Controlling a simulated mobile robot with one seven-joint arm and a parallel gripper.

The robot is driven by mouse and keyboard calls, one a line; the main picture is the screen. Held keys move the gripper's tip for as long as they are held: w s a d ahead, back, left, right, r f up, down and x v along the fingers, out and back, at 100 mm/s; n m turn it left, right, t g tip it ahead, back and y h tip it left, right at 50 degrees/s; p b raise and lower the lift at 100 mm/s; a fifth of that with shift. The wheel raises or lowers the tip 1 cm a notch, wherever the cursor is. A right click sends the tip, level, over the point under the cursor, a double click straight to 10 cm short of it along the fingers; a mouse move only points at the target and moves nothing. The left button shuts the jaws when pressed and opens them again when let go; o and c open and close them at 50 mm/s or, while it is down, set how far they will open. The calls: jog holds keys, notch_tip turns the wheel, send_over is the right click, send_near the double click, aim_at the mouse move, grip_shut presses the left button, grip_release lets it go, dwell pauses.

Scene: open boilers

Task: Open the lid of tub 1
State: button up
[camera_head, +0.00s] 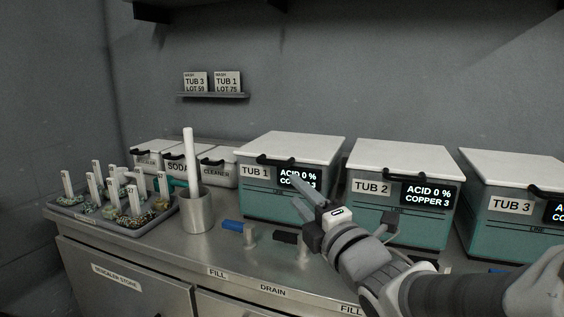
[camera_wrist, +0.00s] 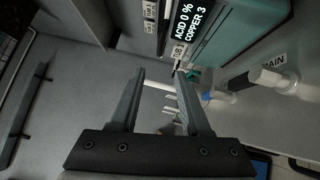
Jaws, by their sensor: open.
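Tub 1 (camera_head: 262,203) is a teal box on the steel counter, with a shut white lid (camera_head: 290,147). A black handle (camera_head: 276,160) runs along the lid's front edge. Its front has a "TUB 1" label and a display reading ACID 0 %, COPPER 3, partly covered by my gripper. My gripper (camera_head: 306,188) is open and empty, in front of the tub's right front, apart from the handle as far as I can tell. In the wrist view, the open fingers (camera_wrist: 160,74) show with a teal tub (camera_wrist: 240,25) and its display beyond them.
Tub 2 (camera_head: 365,215) and Tub 3 (camera_head: 490,228) stand to the right, lids shut. Blue and black valve handles (camera_head: 232,226) stick up before tub 1. A steel cup (camera_head: 197,213) with a white rod, small bins (camera_head: 217,172) and a tray of tagged items (camera_head: 70,212) lie left.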

aim_at(270, 163)
jog(key=p+x, duration=0.2)
jog(key=p, duration=0.5)
jog(key=shift+w+a+r+p, duration=0.15)
jog(key=shift+w+r+p, duration=0.1)
jog(key=shift+p, duration=0.1)
jog(key=p, duration=0.2)
jog(key=shift+w+p, duration=0.1)
jog(key=shift+p, duration=0.3)
jog(key=x, duration=1.1)
jog(key=shift+w+a+f, duration=0.1)
jog(key=shift+w+f, duration=0.05)
jog(key=shift+w, duration=0.15)
grip_shut()
